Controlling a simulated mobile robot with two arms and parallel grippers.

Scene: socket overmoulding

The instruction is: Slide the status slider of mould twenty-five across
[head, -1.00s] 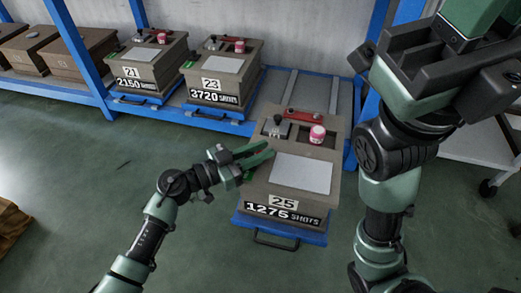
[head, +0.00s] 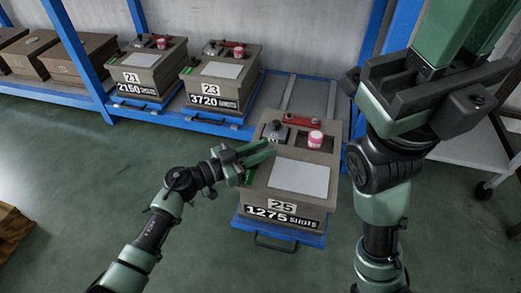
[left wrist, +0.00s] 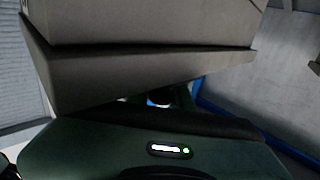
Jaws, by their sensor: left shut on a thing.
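Mould twenty-five (head: 290,208) is a grey-brown box with a 25 plate and a 1275 shots label on its front. It sits on a blue pulled-out tray (head: 280,234). My left gripper (head: 262,154) is at its upper left side, with the fingers closed together along that side. It is shut on the status slider, which the fingers hide. In the left wrist view the mould's wall (left wrist: 150,75) fills the upper part, close above my gripper body.
On the blue rack stand mould twenty-one (head: 148,75) and mould twenty-three (head: 222,77). A pink-white pot (head: 315,139) and a red handle (head: 303,120) sit on top of mould twenty-five.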

